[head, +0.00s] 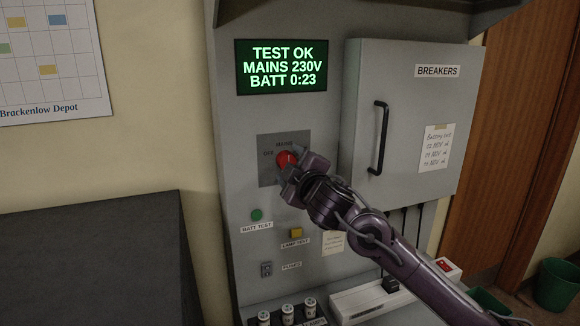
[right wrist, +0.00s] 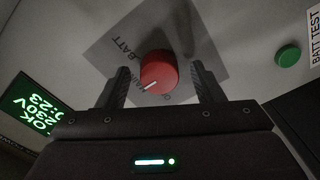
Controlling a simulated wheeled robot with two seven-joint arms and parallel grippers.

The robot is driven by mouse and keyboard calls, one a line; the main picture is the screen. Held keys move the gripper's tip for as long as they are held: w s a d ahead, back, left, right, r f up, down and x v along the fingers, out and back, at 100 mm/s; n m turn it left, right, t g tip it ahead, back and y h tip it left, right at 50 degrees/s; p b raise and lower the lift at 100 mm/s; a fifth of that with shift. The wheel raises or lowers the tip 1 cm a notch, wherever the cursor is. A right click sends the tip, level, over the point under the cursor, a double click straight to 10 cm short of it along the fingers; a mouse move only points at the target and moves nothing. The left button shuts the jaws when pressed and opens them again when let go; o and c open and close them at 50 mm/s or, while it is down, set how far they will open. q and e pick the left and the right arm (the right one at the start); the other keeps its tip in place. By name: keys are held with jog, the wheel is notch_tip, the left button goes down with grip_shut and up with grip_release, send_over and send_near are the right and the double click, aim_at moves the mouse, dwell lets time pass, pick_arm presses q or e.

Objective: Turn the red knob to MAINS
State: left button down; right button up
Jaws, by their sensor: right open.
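The red knob (head: 285,159) sits on a dark square plate (head: 265,178) on the grey console. In the head view, small lettering above it appears to read MAINS. My right gripper (head: 297,165) is at the knob, its fingers partly covering the plate. In the right wrist view, the knob (right wrist: 158,72) stands between the two open fingers, with a visible gap on each side. Its white mark points to the lower left, roughly toward the display side. My left gripper is not in view.
The lit display (head: 282,67) reads TEST OK, MAINS 230V, BATT 0:23. Below the knob are a green button (head: 257,215) and a yellow button (head: 296,233). The breaker cabinet (head: 400,120) with a black handle (head: 380,138) juts out to the right.

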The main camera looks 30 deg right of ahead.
jog(key=b+v, duration=0.1)
jog(key=v, duration=0.6)
dwell(0.5)
